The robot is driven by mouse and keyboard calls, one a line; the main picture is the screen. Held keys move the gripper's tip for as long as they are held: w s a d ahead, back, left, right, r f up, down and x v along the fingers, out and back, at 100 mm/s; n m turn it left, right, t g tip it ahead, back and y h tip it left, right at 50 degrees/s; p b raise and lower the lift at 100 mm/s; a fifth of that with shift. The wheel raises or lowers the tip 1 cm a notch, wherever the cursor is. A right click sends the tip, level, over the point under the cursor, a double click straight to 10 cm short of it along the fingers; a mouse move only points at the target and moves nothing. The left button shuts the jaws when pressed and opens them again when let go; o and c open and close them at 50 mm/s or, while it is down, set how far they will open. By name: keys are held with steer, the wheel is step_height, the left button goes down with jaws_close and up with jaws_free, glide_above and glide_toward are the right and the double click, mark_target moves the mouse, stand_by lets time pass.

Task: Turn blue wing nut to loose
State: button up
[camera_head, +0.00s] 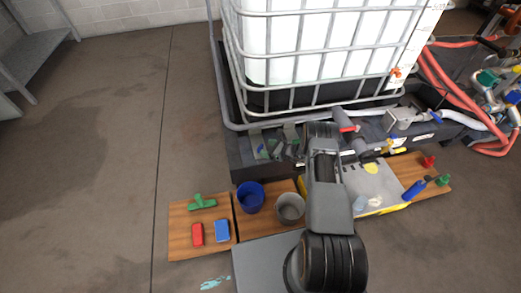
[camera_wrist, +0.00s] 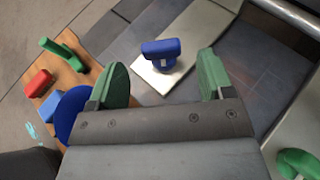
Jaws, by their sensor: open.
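The blue wing nut (camera_wrist: 162,52) stands upright on a pale plate (camera_wrist: 185,62) in the wrist view, its flat wing on a short round stem. My gripper (camera_wrist: 163,62) is open, with a green finger on the left and another on the right. The nut shows between and beyond the fingertips, with gaps on both sides and no contact visible. In the head view my gripper (camera_head: 276,143) reaches over the dark platform in front of the caged tank. I cannot make out the nut there.
The white tank's metal cage (camera_head: 290,110) rises close behind my gripper. A blue bucket (camera_head: 250,197) and a grey bucket (camera_head: 290,207) stand in front. A board (camera_head: 183,216) at left holds a green piece (camera_head: 203,202), a red block (camera_head: 197,234) and a blue block (camera_head: 222,231).

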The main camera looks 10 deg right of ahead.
mark_target(262, 148)
steer(key=shift+b+x, duration=0.75)
steer(key=shift+x, duration=1.8)
steer(key=shift+c, duration=0.3)
steer(key=c, duration=0.9)
steer(key=shift+o, duration=0.2)
steer(key=shift+f, duration=0.15)
steer(key=shift+f+n+b, duration=0.1)
steer(key=shift+n+b, duration=0.2)
steer(key=shift+b, duration=0.35)
